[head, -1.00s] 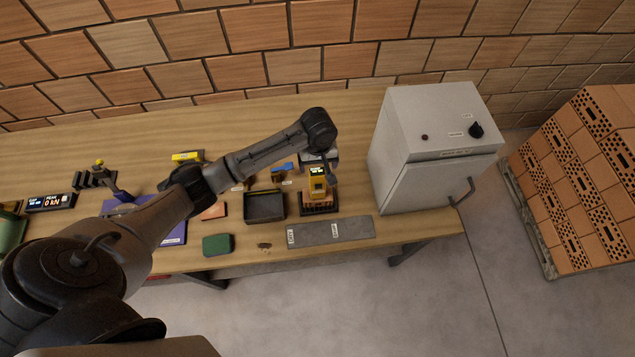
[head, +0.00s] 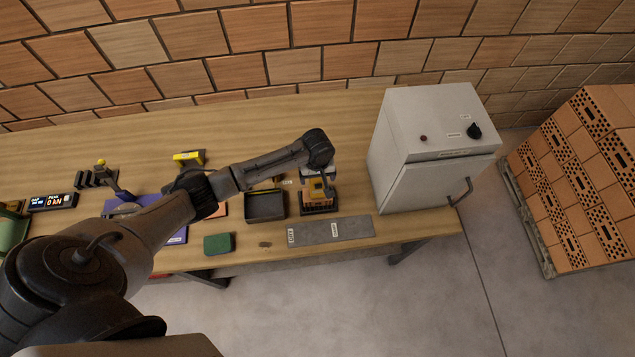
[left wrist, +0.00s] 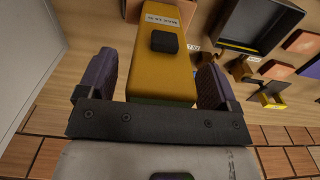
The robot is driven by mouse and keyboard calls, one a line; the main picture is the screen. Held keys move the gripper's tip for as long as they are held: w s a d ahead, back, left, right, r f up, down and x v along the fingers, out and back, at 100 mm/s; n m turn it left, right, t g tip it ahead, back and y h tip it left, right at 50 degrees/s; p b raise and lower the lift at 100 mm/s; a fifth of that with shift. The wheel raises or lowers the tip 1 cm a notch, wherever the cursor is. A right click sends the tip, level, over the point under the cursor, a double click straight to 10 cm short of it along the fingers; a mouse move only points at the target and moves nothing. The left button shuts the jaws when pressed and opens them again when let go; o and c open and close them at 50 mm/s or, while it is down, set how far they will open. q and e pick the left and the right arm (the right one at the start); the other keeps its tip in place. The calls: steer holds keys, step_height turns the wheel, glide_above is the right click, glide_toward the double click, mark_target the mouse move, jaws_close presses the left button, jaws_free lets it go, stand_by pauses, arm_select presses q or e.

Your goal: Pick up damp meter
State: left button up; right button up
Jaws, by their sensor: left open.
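The damp meter is a yellow, box-shaped tool with a dark button and a white label. In the left wrist view the damp meter (left wrist: 155,70) lies between the two fingers of my left gripper (left wrist: 153,82), with a finger on each side and small gaps. In the head view my left gripper (head: 321,187) points down over the meter, which stands on an orange brick (head: 319,198) in a black tray (head: 318,211). The gripper is open. The arm and gripper hide most of the meter in the head view. My right gripper is not in view.
A grey cabinet (head: 430,180) stands close to the right. An empty black tray (head: 266,206) is just left of the meter. A labelled grey strip (head: 330,231) and a green block (head: 219,243) lie near the front edge. A brick stack (head: 580,180) stands at far right.

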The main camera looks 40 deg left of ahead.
arm_select(q)
steer(key=shift+c, duration=0.4)
steer(key=c, duration=1.4)
steer(key=shift+r, duration=0.1)
step_height(320, 180, up, 4)
steer(key=shift+f+b, duration=0.1)
steer(key=shift+b, duration=0.25)
steer(key=d+r, duration=0.2)
steer(key=d, duration=0.2)
steer(key=d+r+b, duration=0.1)
steer(key=d+r, duration=0.1)
steer(key=d, duration=0.1)
steer(key=d+r, duration=0.3)
steer(key=d, duration=0.1)
steer(key=shift+d+b, duration=0.3)
steer(key=shift+d, duration=0.05)
steer(key=shift+a, duration=0.1)
